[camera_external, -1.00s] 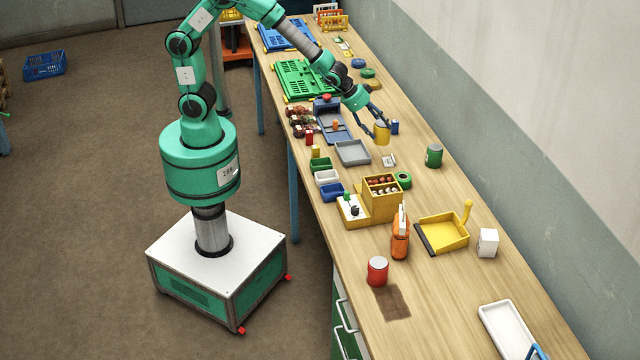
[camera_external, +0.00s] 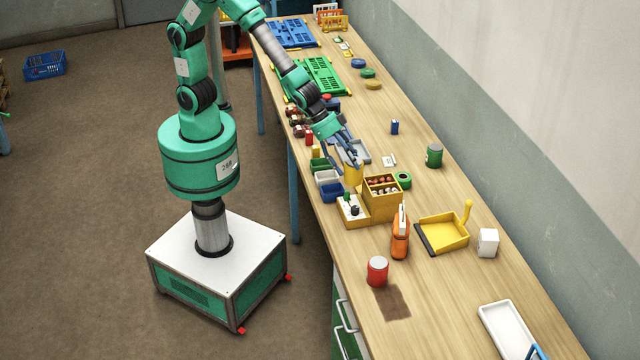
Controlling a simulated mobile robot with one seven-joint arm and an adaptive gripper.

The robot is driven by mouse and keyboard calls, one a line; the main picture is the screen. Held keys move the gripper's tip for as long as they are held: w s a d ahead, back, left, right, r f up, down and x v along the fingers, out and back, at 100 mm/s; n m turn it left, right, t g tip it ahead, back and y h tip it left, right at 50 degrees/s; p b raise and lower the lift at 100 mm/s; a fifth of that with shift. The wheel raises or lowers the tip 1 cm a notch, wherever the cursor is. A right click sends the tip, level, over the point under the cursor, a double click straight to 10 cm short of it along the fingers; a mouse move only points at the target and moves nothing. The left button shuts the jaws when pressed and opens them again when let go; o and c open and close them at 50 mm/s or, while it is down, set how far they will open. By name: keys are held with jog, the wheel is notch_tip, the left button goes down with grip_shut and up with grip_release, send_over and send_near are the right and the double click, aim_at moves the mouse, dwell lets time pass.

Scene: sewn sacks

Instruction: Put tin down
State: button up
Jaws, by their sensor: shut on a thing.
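My gripper (camera_external: 350,160) is shut on a yellow tin (camera_external: 353,174). The tin is upright, just behind the yellow box and to the right of the small green, white and blue bins. I cannot tell whether it touches the bench or the box. A red tin (camera_external: 377,271) with a grey top stands nearer the camera, beside a dark brown patch (camera_external: 393,302) on the bench. A green tin (camera_external: 434,156) stands towards the wall.
The yellow box (camera_external: 383,206) holds small round items. A white tray (camera_external: 506,330) lies at the near end.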

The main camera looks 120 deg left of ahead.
jog(key=s+d+f+m+h, duration=0.1)
jog(key=s+d+f, duration=0.1)
jog(key=d+f, duration=0.2)
jog(key=s+d+f+m, duration=0.2)
jog(key=d+f, duration=0.3)
jog(key=d, duration=0.4)
jog(key=shift+s+h+p, duration=0.3)
jog(key=shift+h, duration=0.1)
jog(key=shift+w, duration=0.15)
jog(key=shift+w+d+f+p, duration=0.25)
jog(key=shift+w+d+p, duration=0.25)
jog(key=shift+w, duration=1.95)
jog(key=shift+w+d+f+p, duration=0.25)
jog(key=shift+w+d, duration=0.3)
jog(key=shift+w, duration=1.95)
jog(key=shift+w+d+f+p, duration=0.25)
jog(key=shift+w+d+p, duration=0.25)
jog(key=shift+w, duration=1.95)
jog(key=shift+w, duration=0.1)
jog(key=shift+w+d+f+b, duration=0.1)
jog(key=shift+w+f+b, duration=0.1)
jog(key=shift+f+b, duration=1.2)
jog(key=shift+f+p, duration=0.35)
jog(key=shift+f, duration=0.1)
